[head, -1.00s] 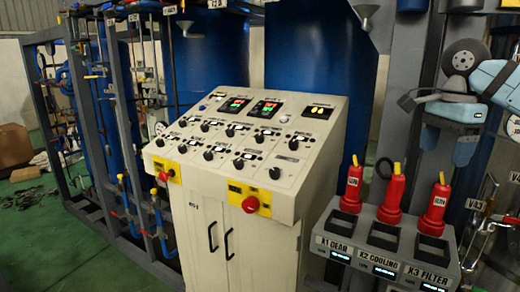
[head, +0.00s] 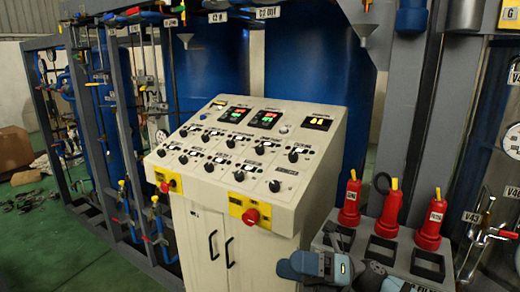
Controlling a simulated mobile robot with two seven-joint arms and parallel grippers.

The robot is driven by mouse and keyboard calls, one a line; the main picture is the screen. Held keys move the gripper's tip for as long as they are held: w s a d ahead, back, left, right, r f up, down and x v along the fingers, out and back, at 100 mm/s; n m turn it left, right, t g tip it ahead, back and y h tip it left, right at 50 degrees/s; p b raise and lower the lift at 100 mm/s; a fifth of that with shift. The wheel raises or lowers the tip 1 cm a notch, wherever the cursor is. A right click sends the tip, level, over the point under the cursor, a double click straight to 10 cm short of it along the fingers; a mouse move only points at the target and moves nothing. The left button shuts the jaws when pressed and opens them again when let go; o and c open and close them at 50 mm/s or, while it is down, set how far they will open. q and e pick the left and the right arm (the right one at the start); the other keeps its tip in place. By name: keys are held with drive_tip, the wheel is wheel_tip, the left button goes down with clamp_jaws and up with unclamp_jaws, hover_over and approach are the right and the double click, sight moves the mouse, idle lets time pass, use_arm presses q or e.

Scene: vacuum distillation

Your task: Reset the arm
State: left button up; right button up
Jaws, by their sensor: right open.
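My right arm and gripper (head: 318,265) show low in the head view, at the bottom edge right of centre. They are light blue and dark grey, in front of the lower right side of the control console (head: 205,190) and beside the front of the three-slot stand (head: 340,238). The right gripper is open, with nothing seen between its fingers. The fingertips are small and hard to make out. My left gripper is not in view.
Several red-handled tools, one of them the left red tool (head: 350,203), stand in the stand. Red emergency buttons (head: 251,216) are on the console front. Blue tanks (head: 320,70) and pipe frames are behind.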

drive_tip(key=s+d+f+m+t+h+p, duration=0.15)
drive_tip(key=d+f+m+t+h, duration=0.35)
drive_tip(key=f+m+t, duration=0.75)
drive_tip(key=s+d+f+m+t+h+p, duration=0.1)
drive_tip(key=s+d+f+m+t+h, duration=0.35)
drive_tip(key=m, duration=1.45)
drive_tip(key=s+d+f+m+g+h, duration=0.2)
drive_tip(key=s+f+m+g+h, duration=0.1)
drive_tip(key=s+f, duration=0.4)
drive_tip(key=s+d+f+m+g+h+p, duration=0.1)
drive_tip(key=s+f+m+g+h, duration=0.1)
drive_tip(key=s+f+m+h, duration=0.3)
wheel_tip(320, 180, down, 3)
drive_tip(key=shift+s+d+f+m+g+h, duration=0.1)
drive_tip(key=shift+s+d+m+g+h, duration=0.3)
drive_tip(key=shift+s, duration=0.55)
